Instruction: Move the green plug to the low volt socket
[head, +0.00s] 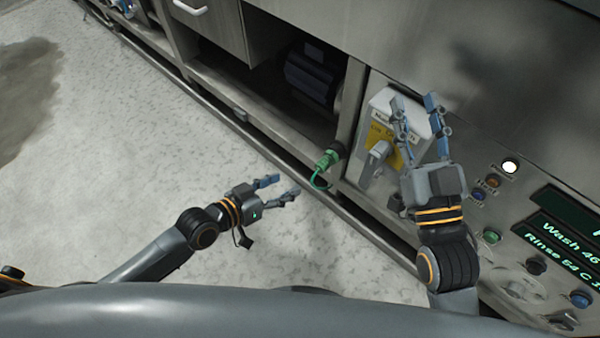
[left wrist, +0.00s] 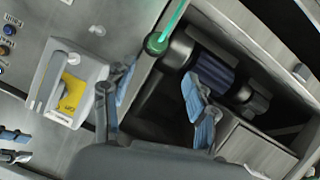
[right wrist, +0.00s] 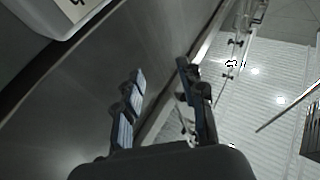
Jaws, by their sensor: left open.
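The green plug (head: 326,161) sits at the metal post beside the open cabinet bay, with a green cable looping down from it. In the left wrist view the plug (left wrist: 156,43) shows at the top middle, its cable running up. My left gripper (head: 285,185) is open and empty, to the left of and below the plug in the head view, apart from it. My right gripper (head: 415,100) is open and empty, in front of the switch box. I cannot make out a socket labelled low volt.
The main switch box (head: 386,112) has a yellow plate and a grey handle, and is partly hidden by my right gripper. A control panel with buttons and a green-lettered display (head: 570,245) is at the right. A dark motor (head: 313,72) is inside the bay. Open floor (head: 120,150) lies left.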

